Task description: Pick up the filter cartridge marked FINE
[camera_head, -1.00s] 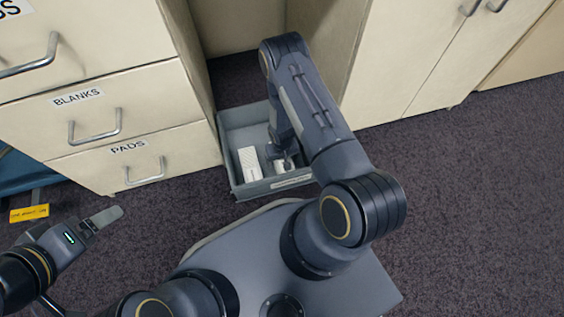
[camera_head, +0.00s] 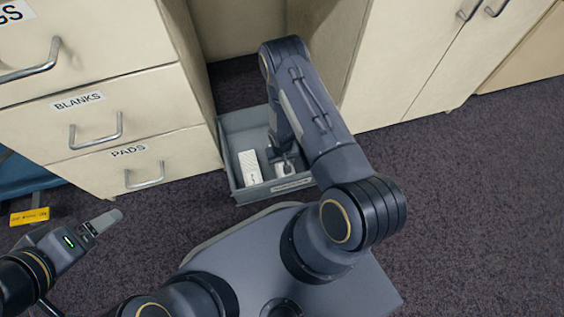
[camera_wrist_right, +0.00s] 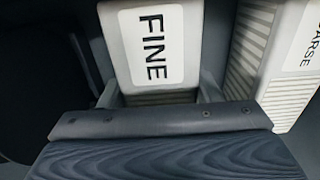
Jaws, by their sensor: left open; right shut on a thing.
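The white filter cartridge marked FINE (camera_wrist_right: 150,45) shows up close in the right wrist view, its label facing the camera. In the head view it is a small white block (camera_head: 284,169) in the grey drawer-like bin (camera_head: 233,188) on the floor. My right gripper (camera_head: 286,156) reaches down into the bin and is shut on it, with a finger on each side. Whether it is clear of the bin floor I cannot tell. A ribbed white cartridge whose label reads "...ARSE" (camera_wrist_right: 262,60) stands beside it. My left gripper (camera_head: 104,220) is open and empty over the floor at left.
A cream drawer cabinet (camera_head: 110,100) with drawers labelled BLANKS and PADS stands left of the bin. Cream cupboards (camera_head: 430,60) stand to the right. A yellow tag (camera_head: 29,216) shows at far left. Dark carpet at right is clear.

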